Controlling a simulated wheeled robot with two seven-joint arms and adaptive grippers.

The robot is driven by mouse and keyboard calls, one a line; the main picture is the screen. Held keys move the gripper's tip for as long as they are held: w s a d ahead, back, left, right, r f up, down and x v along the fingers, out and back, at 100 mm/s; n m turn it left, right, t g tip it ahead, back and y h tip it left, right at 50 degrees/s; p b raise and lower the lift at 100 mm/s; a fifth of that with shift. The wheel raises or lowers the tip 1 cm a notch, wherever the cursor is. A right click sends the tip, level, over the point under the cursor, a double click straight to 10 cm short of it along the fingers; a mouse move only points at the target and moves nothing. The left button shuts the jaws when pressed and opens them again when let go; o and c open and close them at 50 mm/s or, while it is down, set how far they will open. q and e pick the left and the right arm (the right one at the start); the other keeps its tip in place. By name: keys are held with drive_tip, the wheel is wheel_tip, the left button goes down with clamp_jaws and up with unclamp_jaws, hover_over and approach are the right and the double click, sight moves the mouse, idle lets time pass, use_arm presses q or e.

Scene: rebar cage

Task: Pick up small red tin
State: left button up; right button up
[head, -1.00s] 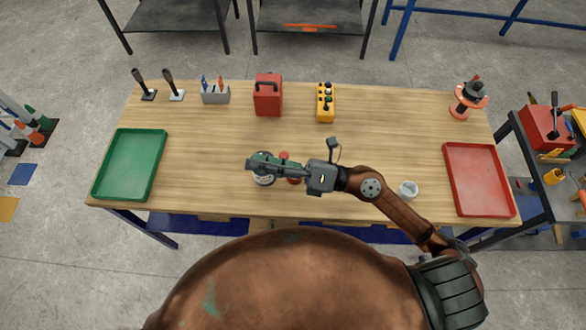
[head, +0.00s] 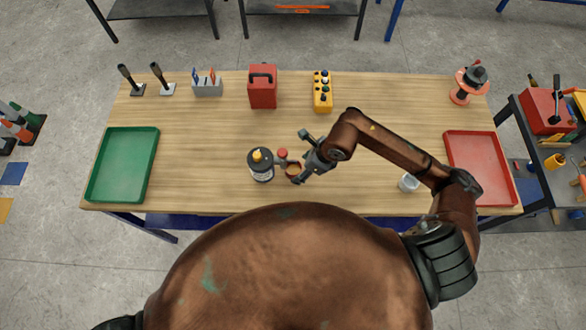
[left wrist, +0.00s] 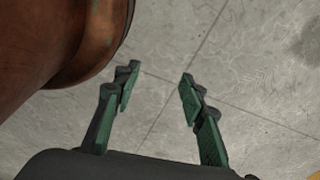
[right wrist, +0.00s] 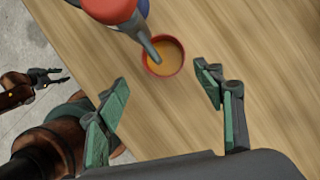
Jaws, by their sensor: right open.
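The small red tin (head: 293,170) stands on the wooden table, near its front edge. In the right wrist view it is an open round red tin (right wrist: 163,57) with amber contents. A grey spout overlaps the tin's rim there. My left gripper (left wrist: 159,78) is open and empty over the concrete floor, outside the head view.
A red-topped object (head: 282,154) is close behind. A white cup (head: 408,183) is to the right. Green (head: 123,165) and red (head: 480,168) trays lie at the table's ends.

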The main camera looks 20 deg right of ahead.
sight(292, 171)
drive_tip(key=w+f, duration=0.1)
drive_tip(key=w+a+f, duration=0.1)
drive_tip(key=f, duration=0.1)
drive_tip(key=shift+w+f, duration=0.15)
drive_tip(key=shift+f, duration=0.15)
drive_tip(key=shift+a+f, duration=0.15)
drive_tip(key=shift+f, duration=0.2)
drive_tip(key=shift+c, duration=1.4)
drive_tip(key=c, duration=0.8)
use_arm(q)
drive_tip(key=shift+s+r, duration=0.25)
drive_tip(key=shift+s, duration=0.65)
use_arm(e)
drive_tip(key=shift+c, duration=1.4)
use_arm(q)
drive_tip(key=shift+r+p, duration=0.1)
drive_tip(key=shift+p, duration=0.25)
